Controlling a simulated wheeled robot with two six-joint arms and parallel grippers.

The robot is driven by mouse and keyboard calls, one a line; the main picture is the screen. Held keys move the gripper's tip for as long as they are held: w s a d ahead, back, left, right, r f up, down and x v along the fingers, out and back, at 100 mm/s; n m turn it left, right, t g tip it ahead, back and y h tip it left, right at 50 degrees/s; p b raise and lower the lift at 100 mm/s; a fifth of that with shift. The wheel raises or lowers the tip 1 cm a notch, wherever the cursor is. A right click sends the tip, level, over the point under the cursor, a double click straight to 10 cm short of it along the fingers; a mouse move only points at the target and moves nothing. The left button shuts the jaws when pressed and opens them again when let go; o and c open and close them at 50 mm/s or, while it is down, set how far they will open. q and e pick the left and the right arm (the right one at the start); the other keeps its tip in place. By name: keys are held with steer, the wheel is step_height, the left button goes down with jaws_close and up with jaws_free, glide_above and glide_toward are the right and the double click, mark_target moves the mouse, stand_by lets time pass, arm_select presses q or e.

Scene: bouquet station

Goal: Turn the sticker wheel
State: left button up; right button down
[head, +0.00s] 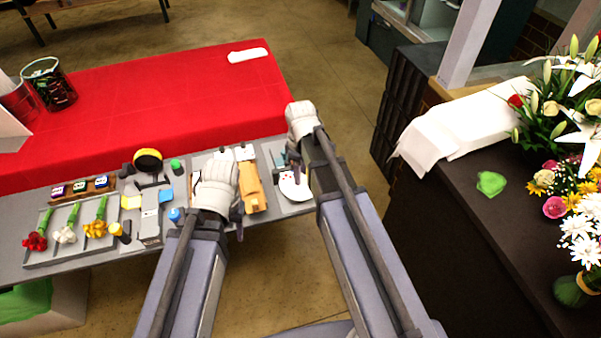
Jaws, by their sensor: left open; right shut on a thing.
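The sticker wheel (292,191), a white disc with small red marks, lies on a pale plate at the right end of the grey work board. My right gripper (296,167) is over its far edge, shut on a small upright part of the wheel; the arm hides some of the wheel's right side. My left gripper (238,218) is open and empty at the board's front edge, left of the wheel and apart from it.
An orange-tan wooden piece (251,188) lies between my grippers. A tray (70,250) with red, white and yellow flowers is at left. A yellow-topped black round item (148,160) stands mid-board. A red-covered table (160,100) lies behind; a dark counter (450,230) with bouquets is at right.

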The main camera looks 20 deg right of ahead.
steer(key=m, duration=0.4)
steer(key=shift+m, duration=0.3)
steer(key=m, duration=0.4)
steer(key=shift+m, duration=0.3)
steer(key=m, duration=0.9)
steer(key=shift+m, duration=0.3)
steer(key=c, duration=0.8)
jaws_free()
steer(key=shift+r, duration=0.1)
